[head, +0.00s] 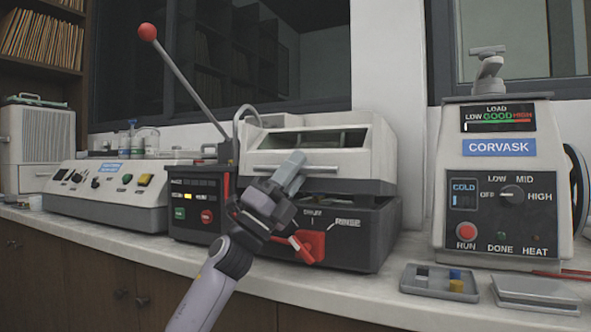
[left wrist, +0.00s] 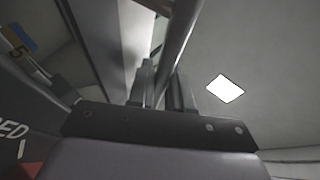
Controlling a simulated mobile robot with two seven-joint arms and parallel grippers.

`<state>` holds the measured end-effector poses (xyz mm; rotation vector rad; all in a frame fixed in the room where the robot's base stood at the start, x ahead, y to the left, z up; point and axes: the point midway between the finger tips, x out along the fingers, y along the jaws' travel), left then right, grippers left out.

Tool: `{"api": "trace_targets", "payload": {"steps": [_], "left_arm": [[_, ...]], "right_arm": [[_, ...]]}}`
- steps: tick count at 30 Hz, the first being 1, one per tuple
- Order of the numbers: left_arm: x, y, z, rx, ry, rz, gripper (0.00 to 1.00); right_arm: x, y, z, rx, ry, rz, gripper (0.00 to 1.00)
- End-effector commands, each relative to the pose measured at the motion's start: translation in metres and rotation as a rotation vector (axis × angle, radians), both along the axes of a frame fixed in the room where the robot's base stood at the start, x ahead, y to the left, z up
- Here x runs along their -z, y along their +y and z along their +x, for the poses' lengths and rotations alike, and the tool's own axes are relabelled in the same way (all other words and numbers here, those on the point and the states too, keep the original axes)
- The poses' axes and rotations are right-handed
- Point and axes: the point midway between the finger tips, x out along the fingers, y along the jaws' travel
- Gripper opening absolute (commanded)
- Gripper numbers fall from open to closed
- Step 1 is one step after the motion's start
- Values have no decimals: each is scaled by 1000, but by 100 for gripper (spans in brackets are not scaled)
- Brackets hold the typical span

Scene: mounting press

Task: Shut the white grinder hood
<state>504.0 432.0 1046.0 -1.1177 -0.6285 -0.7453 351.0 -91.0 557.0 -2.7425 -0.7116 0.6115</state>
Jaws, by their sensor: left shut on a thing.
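The white grinder hood (head: 345,140) has a long window slot and sits over the dark grinder base (head: 370,235) in the head view. A thin grey handle bar (head: 322,169) runs along its front. My left gripper (head: 287,177) is at the left part of this bar, in front of the hood. In the left wrist view, the grey bar (left wrist: 184,35) runs between the two dark fingers, and the gripper is shut on it. My gripper hides part of the hood's lower left front. My right gripper is not in view.
A red knob (head: 313,245) is on the base, just below my gripper. A lever with a red ball (head: 147,32) rises left of the hood. The Corvask press (head: 500,180) stands right. A grey tray (head: 445,284) with small blocks lies on the counter before it.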

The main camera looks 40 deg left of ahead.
Motion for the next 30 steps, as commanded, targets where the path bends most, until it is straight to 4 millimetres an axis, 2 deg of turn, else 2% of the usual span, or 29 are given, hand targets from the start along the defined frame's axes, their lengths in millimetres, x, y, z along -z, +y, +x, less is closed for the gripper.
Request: {"api": "trace_targets", "payload": {"steps": [10, 11, 12, 22, 30], "left_arm": [[0, 0, 0, 1, -1, -1, 0], [0, 0, 0, 1, -1, -1, 22], [0, 0, 0, 1, -1, -1, 25], [3, 1, -1, 0, 1, -1, 25], [28, 8, -18, 2, 7, -6, 25]], "right_arm": [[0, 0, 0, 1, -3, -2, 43], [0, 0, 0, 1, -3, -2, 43], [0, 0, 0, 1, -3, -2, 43], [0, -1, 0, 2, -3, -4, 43], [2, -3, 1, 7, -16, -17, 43]]}}
